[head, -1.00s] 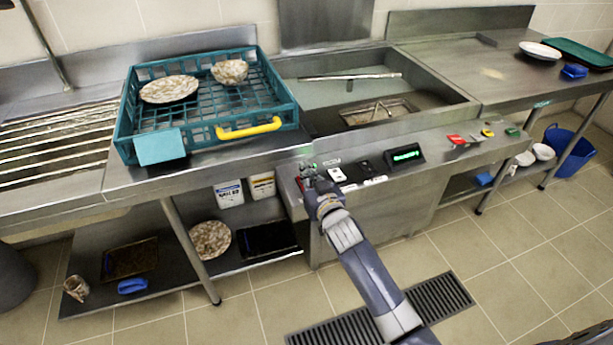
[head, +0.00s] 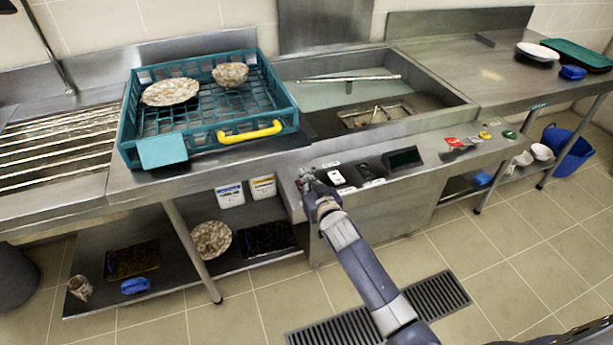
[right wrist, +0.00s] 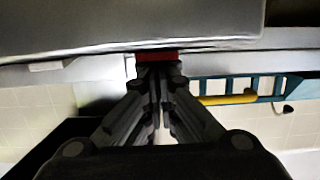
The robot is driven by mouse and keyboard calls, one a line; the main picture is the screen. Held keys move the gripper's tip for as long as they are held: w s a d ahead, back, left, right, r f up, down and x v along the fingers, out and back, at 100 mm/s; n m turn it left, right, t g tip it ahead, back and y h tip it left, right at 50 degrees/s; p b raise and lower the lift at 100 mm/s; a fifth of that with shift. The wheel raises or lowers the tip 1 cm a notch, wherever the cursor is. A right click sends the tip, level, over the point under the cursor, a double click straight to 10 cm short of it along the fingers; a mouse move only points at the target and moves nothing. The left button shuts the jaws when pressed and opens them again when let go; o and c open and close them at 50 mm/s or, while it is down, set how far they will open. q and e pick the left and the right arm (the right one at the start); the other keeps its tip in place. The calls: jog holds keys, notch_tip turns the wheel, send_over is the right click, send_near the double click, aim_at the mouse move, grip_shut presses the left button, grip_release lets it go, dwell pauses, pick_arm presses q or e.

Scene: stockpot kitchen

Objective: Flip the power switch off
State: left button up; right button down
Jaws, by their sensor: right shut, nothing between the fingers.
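The control panel (head: 436,158) runs along the front edge of the steel counter. My right gripper (head: 308,176) is at its left end and hides the control there. In the right wrist view the shut fingers (right wrist: 157,72) are right at a small red part (right wrist: 157,57), which looks like the switch; whether they touch it I cannot tell. Nothing is held. The panel's display (head: 404,158) is dark. A white switch (head: 335,177) and a black switch (head: 363,167) sit just right of my gripper. My left gripper is not in view.
A teal rack (head: 290,113) with a yellow handle holds a plate and a bowl left of the panel. A sink basin (head: 430,90) lies behind the panel. Red, yellow and green buttons (head: 484,135) are farther right.

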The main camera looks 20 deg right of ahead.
jog(key=r+p, duration=0.3)
jog(key=r, duration=0.1)
jog(key=shift+w+r+p, duration=0.1)
jog(key=shift+w+p, duration=0.15)
jog(key=shift+p, duration=0.15)
jog(key=r+v, duration=0.1)
jog(key=v, duration=0.9)
jog(key=shift+w+r, duration=0.2)
